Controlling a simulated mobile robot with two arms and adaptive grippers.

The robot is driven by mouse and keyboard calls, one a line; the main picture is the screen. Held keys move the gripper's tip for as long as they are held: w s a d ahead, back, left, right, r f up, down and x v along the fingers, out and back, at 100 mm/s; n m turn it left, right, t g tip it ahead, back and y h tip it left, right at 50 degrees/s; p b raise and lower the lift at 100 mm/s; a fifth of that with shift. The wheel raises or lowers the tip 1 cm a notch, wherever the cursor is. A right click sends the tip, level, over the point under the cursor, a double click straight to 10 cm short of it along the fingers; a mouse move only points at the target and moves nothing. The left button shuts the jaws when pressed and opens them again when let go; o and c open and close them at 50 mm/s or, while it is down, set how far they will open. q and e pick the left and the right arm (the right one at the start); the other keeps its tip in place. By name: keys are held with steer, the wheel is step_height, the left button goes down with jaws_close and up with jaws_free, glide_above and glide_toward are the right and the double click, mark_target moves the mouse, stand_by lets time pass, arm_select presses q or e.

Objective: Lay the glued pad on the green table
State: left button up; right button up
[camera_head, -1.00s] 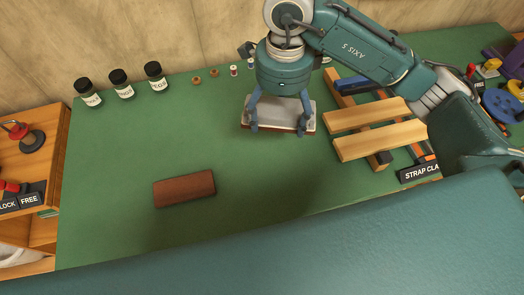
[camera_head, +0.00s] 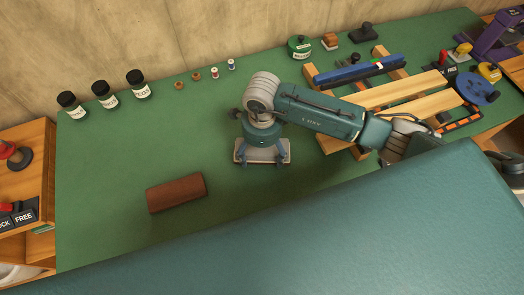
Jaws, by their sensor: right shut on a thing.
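My right gripper (camera_head: 264,160) comes in from the right and points down over the middle of the green table (camera_head: 215,235). It is shut on a flat pad (camera_head: 243,155) with a pale top and a thin brown lower edge. The pad lies level, at or just above the table top; I cannot tell if it touches. The gripper body hides the middle of the pad. A reddish-brown block (camera_head: 176,194) lies on the table to the left of the pad, apart from it. My left gripper is not in view.
Bottles with black lids (camera_head: 104,95) and small spools (camera_head: 213,72) stand along the back. A wooden slatted frame (camera_head: 405,92) with a blue bar (camera_head: 360,70) lies right of the gripper. A wooden shelf (camera_head: 25,190) borders the left. Table around the brown block is clear.

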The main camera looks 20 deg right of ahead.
steer(key=shift+f, duration=0.15)
steer(key=o, duration=0.8)
steer(key=shift+f, duration=0.15)
steer(key=o, duration=0.4)
steer(key=shift+o, duration=0.2)
